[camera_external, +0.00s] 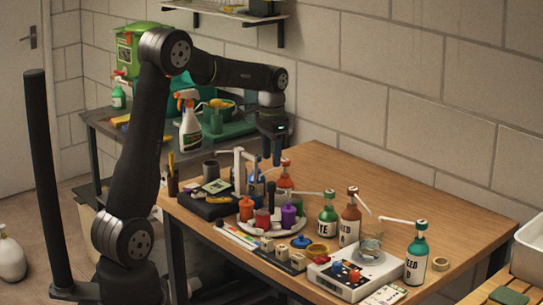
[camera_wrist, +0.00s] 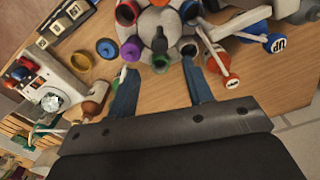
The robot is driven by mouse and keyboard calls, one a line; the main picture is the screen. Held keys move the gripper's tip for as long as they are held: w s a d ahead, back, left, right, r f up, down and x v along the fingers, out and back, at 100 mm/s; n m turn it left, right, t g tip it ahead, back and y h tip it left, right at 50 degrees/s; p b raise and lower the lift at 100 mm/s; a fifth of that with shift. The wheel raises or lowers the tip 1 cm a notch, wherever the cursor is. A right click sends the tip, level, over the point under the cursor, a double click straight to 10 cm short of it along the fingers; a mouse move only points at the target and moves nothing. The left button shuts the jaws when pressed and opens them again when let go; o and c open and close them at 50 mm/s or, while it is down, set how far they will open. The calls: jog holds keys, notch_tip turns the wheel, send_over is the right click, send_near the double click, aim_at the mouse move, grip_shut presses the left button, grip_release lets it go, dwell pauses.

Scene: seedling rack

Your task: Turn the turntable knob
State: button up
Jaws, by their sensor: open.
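The turntable (camera_external: 285,228) is a round pale disc on the wooden table, carrying several small coloured bottles. In the wrist view the turntable (camera_wrist: 137,20) is at the top, partly cut off. A dark upright post at its middle, which looks like the knob (camera_external: 271,190), shows among the bottles; it also appears in the wrist view (camera_wrist: 160,42). My gripper (camera_external: 271,160) hangs above the far side of the turntable, pointing down. The fingers are apart from the knob.
A white post (camera_external: 239,172) stands beside the turntable. An orange-capped bottle (camera_external: 286,176), a green bottle (camera_external: 327,218) and a brown bottle (camera_external: 350,220) with long spouts stand close by. A white scale (camera_external: 356,278) is near the front edge. The table's back right is clear.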

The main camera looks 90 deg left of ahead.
notch_tip(320, 180, up, 9)
send_over(271, 183)
jog(key=shift+r, duration=0.2)
dwell(0.5)
notch_tip(271, 183, down, 18)
jog(key=shift+r, duration=0.2)
dwell(0.4)
jog(key=shift+r, duration=0.1)
